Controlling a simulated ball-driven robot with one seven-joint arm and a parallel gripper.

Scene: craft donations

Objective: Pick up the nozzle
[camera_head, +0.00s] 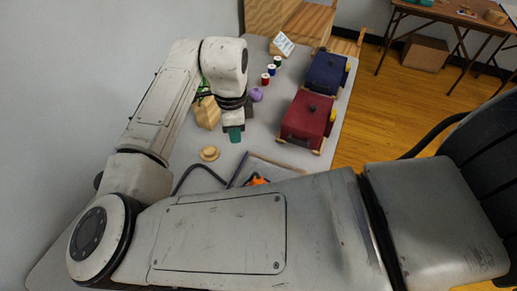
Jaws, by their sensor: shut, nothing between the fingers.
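My gripper (233,124) points down over the grey table, right of the wooden block. A small teal piece (235,135) shows right at its tips; I cannot tell whether it is a separate thing below them or part of the fingers. The fingers are very small here and no gap shows between them. I cannot pick out the nozzle for sure. A small tan round piece with a raised middle (209,153) lies on the table, left of and nearer than the gripper. My arm hides much of the near table.
Thread spools (266,79) and a purple ball (256,94) lie beyond the gripper. A red bag (307,117) and a blue bag (325,72) stand at right. A wooden block (207,112) is close on the left. An orange piece (258,180) lies by my arm.

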